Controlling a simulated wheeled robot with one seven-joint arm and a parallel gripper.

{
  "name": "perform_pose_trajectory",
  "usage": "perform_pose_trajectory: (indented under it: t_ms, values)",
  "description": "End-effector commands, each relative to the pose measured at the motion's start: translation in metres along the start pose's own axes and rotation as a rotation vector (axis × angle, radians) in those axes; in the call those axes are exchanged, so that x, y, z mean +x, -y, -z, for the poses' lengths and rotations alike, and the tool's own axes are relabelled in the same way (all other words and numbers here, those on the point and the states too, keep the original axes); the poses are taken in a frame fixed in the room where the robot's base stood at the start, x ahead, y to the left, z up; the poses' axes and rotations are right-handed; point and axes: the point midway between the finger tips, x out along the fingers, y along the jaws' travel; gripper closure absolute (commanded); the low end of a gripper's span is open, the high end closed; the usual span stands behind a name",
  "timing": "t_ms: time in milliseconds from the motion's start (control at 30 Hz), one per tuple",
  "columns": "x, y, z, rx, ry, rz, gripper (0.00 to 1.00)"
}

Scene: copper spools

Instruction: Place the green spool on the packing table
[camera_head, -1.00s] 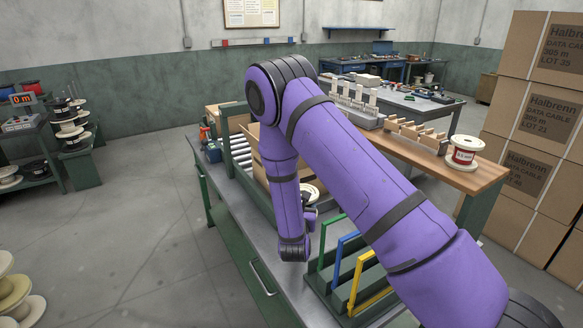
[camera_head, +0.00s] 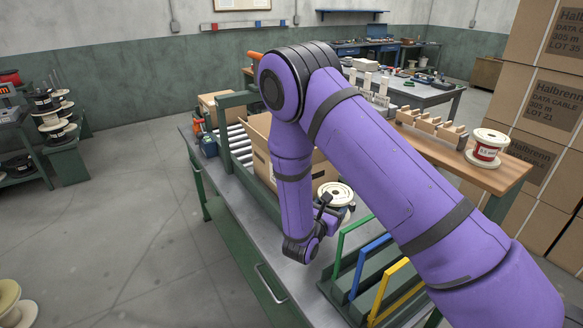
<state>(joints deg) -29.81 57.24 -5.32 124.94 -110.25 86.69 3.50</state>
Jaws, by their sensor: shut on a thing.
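A cream-flanged spool (camera_head: 337,188) with a dark winding shows just behind my gripper (camera_head: 328,207), beside the cardboard box. My gripper is partly hidden by its own wrist, and its fingers are at the spool's near side, shut on it. The winding is mostly hidden, so I cannot tell whether it is green. Below is a grey-topped green bench (camera_head: 237,203) with a roller conveyor and an open cardboard box (camera_head: 257,146). No label shows which surface is the packing table.
A rack with green, blue and yellow frames (camera_head: 372,262) stands right of my gripper. Stacked cartons (camera_head: 552,100) stand at right.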

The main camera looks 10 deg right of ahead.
Motion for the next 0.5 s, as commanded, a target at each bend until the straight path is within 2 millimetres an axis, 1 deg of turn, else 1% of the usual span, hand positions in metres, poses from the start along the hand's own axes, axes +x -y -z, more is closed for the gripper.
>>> perform_pose_trajectory:
  t_ms: [33, 167, 400, 500]
  values:
    - [-0.006, -0.001, 0.000, 0.001, 0.000, 0.014, 0.68]
    - [-0.012, 0.000, 0.010, -0.001, -0.002, 0.035, 0.68]
    - [-0.012, 0.000, 0.047, -0.002, -0.003, 0.037, 0.68]
    - [-0.012, 0.000, 0.055, 0.001, -0.001, 0.036, 0.68]
